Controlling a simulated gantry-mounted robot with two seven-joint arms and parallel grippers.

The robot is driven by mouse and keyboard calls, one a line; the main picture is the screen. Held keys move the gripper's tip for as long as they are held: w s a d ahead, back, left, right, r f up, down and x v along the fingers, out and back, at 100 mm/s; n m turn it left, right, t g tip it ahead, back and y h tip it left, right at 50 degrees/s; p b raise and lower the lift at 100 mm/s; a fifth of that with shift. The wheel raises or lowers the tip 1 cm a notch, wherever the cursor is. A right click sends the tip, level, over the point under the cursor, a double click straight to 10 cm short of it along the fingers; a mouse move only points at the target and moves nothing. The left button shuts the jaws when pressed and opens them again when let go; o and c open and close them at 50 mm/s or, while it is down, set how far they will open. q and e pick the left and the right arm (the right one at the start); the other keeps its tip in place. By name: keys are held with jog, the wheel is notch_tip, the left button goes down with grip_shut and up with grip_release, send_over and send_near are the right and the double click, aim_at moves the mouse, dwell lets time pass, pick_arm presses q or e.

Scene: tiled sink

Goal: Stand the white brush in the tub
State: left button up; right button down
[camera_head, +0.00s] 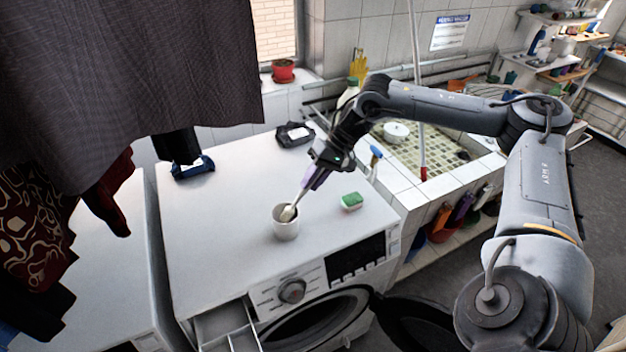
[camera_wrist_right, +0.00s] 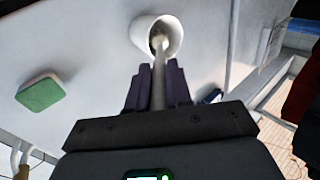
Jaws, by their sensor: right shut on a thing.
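The white tub (camera_head: 286,230) stands upright on the white washing machine top, near its front edge; it also shows at the top of the right wrist view (camera_wrist_right: 141,30). My right gripper (camera_head: 306,188) is shut on the handle of the white brush (camera_head: 288,213), above and to the right of the tub. The brush slants down, with its head within the tub's mouth. In the right wrist view, the pale handle (camera_wrist_right: 158,78) lies between the purple fingers and runs into the tub. I cannot tell whether the head touches the tub's bottom. My left gripper is not in view.
A green and white sponge (camera_head: 352,201) lies right of the tub. Dark hanging cloth (camera_head: 130,70) covers the upper left. The tiled sink (camera_head: 440,155) is right. The machine's middle top is clear.

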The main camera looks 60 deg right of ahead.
jog(key=shift+f, duration=0.7)
jog(key=shift+f+b, duration=0.3)
jog(key=shift+f, duration=0.1)
jog(key=c, duration=1)
grip_release()
jog(key=shift+c, duration=0.2)
jog(key=shift+r, duration=0.1)
